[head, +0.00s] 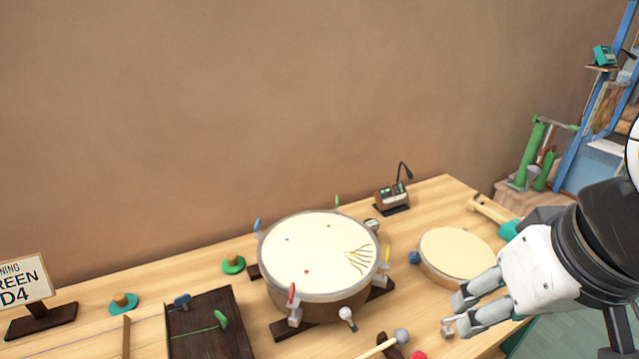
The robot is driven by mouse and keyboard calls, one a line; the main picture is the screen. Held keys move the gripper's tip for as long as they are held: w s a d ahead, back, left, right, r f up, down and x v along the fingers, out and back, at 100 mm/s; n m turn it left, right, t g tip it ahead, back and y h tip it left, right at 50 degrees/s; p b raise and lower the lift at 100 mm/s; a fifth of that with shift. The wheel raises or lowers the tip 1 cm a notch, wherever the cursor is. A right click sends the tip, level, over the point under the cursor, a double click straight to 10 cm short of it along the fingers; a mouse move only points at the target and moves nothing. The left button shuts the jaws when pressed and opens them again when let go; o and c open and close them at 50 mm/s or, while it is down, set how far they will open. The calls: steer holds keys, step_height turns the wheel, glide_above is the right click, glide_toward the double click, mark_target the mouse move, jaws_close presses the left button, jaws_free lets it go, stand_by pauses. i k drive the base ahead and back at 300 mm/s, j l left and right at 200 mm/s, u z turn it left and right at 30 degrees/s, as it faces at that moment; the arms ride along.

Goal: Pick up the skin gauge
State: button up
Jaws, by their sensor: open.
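I cannot tell for certain which thing is the skin gauge. A small round dial-like piece (372,224) sits just behind the right rim of the large drum (318,252), partly hidden by it. A small brown and black device with a bent black stalk (392,197) stands at the back right of the bench. My gripper (453,313) is at the lower right, above the bench's front right part. Its fingers are apart with nothing between them. It is in front of and below the smaller pale drum (455,252), and apart from the dial-like piece.
The large drum has several coloured pegs around its rim. A mallet (385,346) lies near the front edge. A dark tray (208,325), green rings and a sign (22,280) are at left. The wall (250,120) closes off the back; a blue-framed shelf stands at right.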

mark_target(373, 225)
steer(key=i+l+u, duration=0.2)
steer(key=l, duration=0.25)
steer(key=i+l+u, duration=0.2)
steer(key=l, duration=0.3)
steer(key=i+l+u, duration=0.1)
steer(key=l+u, duration=0.15)
steer(key=l, duration=0.25)
steer(key=l+u, duration=0.2)
steer(key=l, duration=0.35)
steer(key=i, duration=0.05)
